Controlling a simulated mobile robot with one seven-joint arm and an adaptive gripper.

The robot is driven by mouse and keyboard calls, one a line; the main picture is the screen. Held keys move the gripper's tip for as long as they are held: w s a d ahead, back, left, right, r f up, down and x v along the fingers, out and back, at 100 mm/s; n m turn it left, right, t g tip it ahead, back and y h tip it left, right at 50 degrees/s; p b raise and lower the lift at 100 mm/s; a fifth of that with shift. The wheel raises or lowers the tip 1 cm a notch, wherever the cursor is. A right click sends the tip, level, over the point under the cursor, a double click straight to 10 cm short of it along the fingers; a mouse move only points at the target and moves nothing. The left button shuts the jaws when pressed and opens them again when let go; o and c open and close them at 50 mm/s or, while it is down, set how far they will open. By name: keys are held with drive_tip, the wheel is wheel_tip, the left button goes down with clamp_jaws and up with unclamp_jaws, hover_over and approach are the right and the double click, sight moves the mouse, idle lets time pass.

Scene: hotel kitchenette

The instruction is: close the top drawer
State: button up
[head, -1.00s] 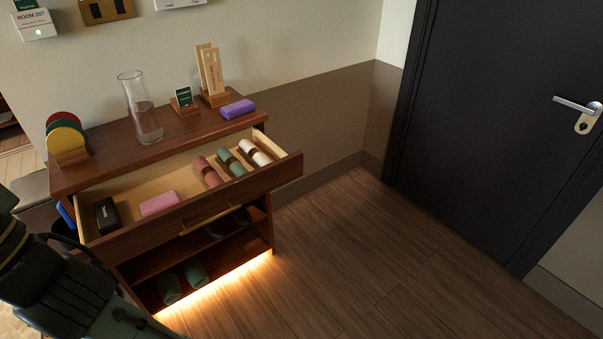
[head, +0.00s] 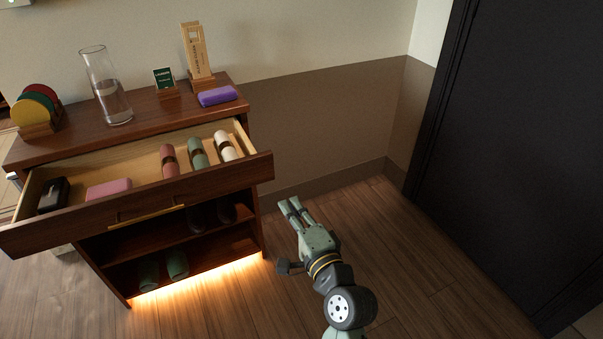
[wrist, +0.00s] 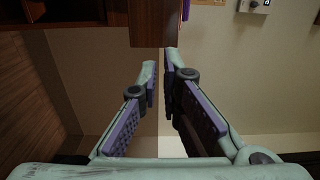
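The top drawer (head: 205,186) of the dark wooden cabinet is pulled well out, showing its pale inside. A brass handle (head: 147,215) runs along its front. Inside lie a black case (head: 53,195), a pink block (head: 108,189) and three banded rolls, pink, green and white. My gripper (head: 288,204) is to the right of the drawer's front corner in the head view, apart from it and empty. Its fingers are close together with a narrow gap. In the wrist view, my gripper (wrist: 160,62) points toward a dark wooden part at the top, probably the drawer front.
On the cabinet top (head: 150,122) stand a glass carafe (head: 106,86), coloured discs (head: 36,108) in a holder, a small green sign (head: 164,79), a wooden stand and a purple block (head: 217,96). Lower shelves hold green rolls. Free floor (head: 370,225) lies right, toward a black door (head: 480,150).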

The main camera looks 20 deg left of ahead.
sight(266, 167)
drive_tip(key=shift+w+f, duration=0.2)
drive_tip(key=shift+f, duration=0.05)
clamp_jaws()
drive_tip(key=p+x, duration=0.3)
drive_tip(key=x, duration=1)
drive_tip(key=shift+w+a+p, duration=0.15)
drive_tip(key=shift+a+p, duration=0.1)
drive_tip(key=shift+p, duration=0.15)
drive_tip(key=shift+r, duration=0.1)
drive_tip(key=x, duration=2.1)
drive_tip(key=shift+w+a+r, duration=0.15)
drive_tip(key=shift+w+a, duration=0.1)
drive_tip(key=shift+w, duration=0.1)
drive_tip(key=shift+r, duration=0.1)
